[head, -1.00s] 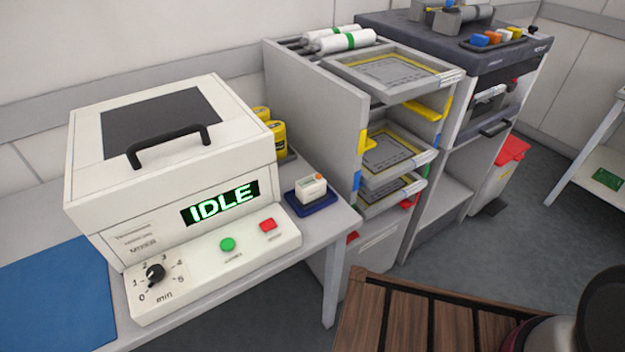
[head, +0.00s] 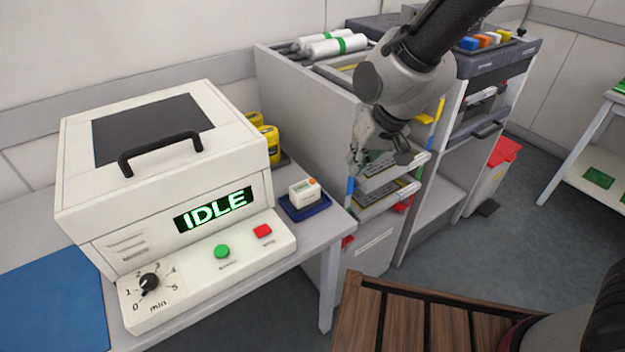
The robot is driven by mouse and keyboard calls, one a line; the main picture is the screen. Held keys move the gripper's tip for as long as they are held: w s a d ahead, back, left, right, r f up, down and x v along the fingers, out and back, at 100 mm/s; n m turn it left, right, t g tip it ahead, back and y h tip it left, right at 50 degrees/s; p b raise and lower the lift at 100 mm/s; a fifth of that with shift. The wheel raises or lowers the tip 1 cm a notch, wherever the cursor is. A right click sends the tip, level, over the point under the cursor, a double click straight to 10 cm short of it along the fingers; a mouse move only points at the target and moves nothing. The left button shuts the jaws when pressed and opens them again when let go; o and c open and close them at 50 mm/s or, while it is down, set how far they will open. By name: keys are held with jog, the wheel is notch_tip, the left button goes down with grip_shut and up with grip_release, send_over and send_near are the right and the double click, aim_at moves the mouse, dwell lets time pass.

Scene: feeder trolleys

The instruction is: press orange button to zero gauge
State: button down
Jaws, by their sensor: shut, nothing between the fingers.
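The gauge (head: 304,195) is a small white box standing on a dark blue mat (head: 291,211) at the right end of the mixer table. Its orange button (head: 312,181) sits on top, toward the right. A small display shows on its front, too small to read. My gripper (head: 358,170) is shut and empty. It hangs up and to the right of the gauge, in front of the shelf rack, apart from the gauge in the picture.
The white mixer (head: 165,165), display reading IDLE, stands left of the gauge, with a green button (head: 222,251), red button (head: 263,231) and dial (head: 149,284). Yellow jars (head: 268,143) stand behind. The shelf rack (head: 300,115) is right of the table. Slatted wood (head: 372,315) lies in front.

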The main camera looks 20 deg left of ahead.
jog(key=m+t+y, duration=0.2)
send_over(312, 181)
jog(key=d, duration=0.3)
jog(key=shift+w+a+r+m+t+y, duration=0.2)
jog(key=shift+w+a+r+m+y, duration=0.2)
jog(key=shift+a+r, duration=0.25)
jog(key=shift+w+a+r+m+t+y, duration=0.2)
jog(key=shift+w+a+r+m+y, duration=0.15)
jog(key=shift+a+r, duration=0.2)
jog(key=shift+s+f, duration=0.1)
jog(key=shift+f, duration=0.05)
jog(key=shift+f, duration=4.3)
jog(key=shift+f, duration=0.1)
jog(key=shift+f, duration=0.35)
